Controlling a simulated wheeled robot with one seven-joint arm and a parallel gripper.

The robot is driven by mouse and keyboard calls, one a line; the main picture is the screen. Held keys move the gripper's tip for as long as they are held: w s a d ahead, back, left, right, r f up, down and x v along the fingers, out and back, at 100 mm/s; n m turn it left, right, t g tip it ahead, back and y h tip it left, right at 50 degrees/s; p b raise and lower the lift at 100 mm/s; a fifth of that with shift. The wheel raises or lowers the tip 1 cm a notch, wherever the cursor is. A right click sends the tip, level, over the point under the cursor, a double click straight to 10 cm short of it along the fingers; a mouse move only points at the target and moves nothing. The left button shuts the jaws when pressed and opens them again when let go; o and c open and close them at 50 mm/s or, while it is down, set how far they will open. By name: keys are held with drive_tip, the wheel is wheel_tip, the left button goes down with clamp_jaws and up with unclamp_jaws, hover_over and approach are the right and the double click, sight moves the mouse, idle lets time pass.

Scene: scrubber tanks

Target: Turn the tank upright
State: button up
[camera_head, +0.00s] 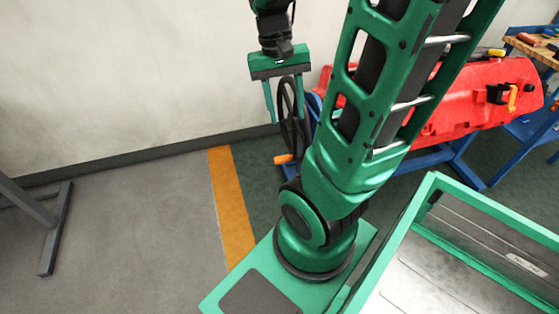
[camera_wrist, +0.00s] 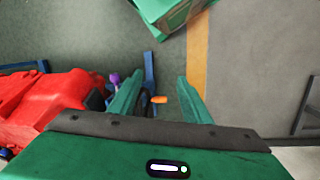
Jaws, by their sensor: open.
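The red tank (camera_head: 460,110) lies along a blue frame (camera_head: 455,170) at the right of the head view, partly behind my arm. It also shows at the left of the wrist view (camera_wrist: 45,105). A dark handwheel (camera_head: 292,122) with an orange handle (camera_head: 283,158) stands at the tank's near end. My gripper (camera_head: 289,118) is open and empty, pointing down. In the head view its fingers overlap the wheel's sides; I cannot tell whether they touch it. In the wrist view the orange handle (camera_wrist: 159,99) shows between the fingers, with the wheel nearly edge-on.
A blue workbench (camera_head: 535,45) with a wooden top and tools stands at the far right. A pale wall (camera_head: 120,80) is behind. A grey metal leg (camera_head: 55,230) stands at the left. The floor around the orange stripe (camera_head: 230,205) is clear.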

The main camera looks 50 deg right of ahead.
drive_tip(key=w+d+f+m+g+h, duration=0.2)
drive_tip(key=w+d+f+m+g, duration=0.15)
drive_tip(key=w+f, duration=0.5)
drive_tip(key=w+d+f+m+g+h, duration=0.3)
drive_tip(key=w+d+f+m, duration=0.1)
drive_tip(key=w+f, duration=0.45)
drive_tip(key=m+g+h, duration=0.2)
drive_tip(key=h, duration=0.3)
approach(282, 159)
wheel_tip(282, 159, up, 9)
drive_tip(key=w+a, duration=0.1)
drive_tip(key=a, duration=0.1)
wheel_tip(282, 159, down, 13)
drive_tip(key=s+m+h, duration=0.1)
drive_tip(key=m+h, duration=0.1)
drive_tip(key=h, duration=0.3)
drive_tip(key=shift+n+t, duration=0.25)
drive_tip(key=shift+t, duration=0.2)
drive_tip(key=x, duration=1.1)
drive_tip(key=shift+d, duration=0.15)
